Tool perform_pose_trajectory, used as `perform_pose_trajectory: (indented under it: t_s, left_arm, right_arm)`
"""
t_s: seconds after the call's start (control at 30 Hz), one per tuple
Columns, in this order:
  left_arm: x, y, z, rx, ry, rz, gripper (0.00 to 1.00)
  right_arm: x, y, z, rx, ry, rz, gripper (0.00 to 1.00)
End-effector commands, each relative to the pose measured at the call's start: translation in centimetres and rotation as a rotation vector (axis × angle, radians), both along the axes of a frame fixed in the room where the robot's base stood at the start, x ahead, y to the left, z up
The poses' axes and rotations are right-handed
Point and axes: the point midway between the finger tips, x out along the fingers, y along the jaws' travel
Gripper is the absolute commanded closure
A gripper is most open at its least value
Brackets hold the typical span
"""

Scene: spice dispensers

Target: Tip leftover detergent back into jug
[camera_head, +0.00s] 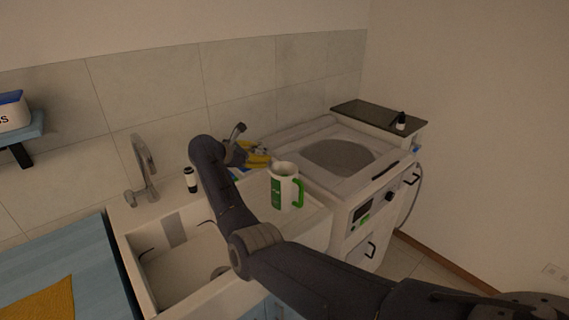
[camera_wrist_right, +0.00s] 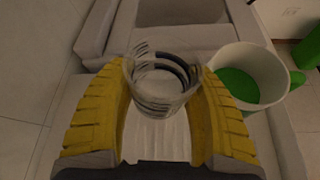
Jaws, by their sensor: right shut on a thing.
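A white jug (camera_head: 277,190) with a green handle and green label stands upright at the sink's right edge, beside the washing machine. In the right wrist view the open-topped jug (camera_wrist_right: 268,68) shows bright green liquid inside. My right gripper (camera_head: 257,157) is behind and left of the jug in the head view. In the right wrist view its yellow fingers (camera_wrist_right: 163,85) are shut around a small clear ringed cup (camera_wrist_right: 160,104), left of the jug and apart from its opening. I cannot tell whether the cup holds liquid. My left gripper is out of view.
A white sink (camera_head: 185,268) with a tap (camera_head: 142,172) lies left of the jug. A dark bottle with a white band (camera_head: 191,180) stands behind it. The washing machine (camera_head: 345,200) is at the right, with a small dark bottle (camera_head: 401,122) on the dark shelf.

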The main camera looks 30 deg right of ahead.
Motion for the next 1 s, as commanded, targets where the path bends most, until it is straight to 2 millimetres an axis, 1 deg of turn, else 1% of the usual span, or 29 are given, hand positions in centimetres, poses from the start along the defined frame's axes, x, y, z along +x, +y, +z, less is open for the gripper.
perform_pose_trajectory:
  t_s: [0.47,1.0]
  left_arm:
    - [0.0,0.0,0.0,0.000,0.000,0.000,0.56]
    - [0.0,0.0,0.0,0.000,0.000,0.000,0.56]
  right_arm:
    - [0.8,0.5,-1.8,-0.072,0.132,-0.001,0.81]
    - [1.1,0.6,-2.5,-0.104,0.190,-0.002,0.81]
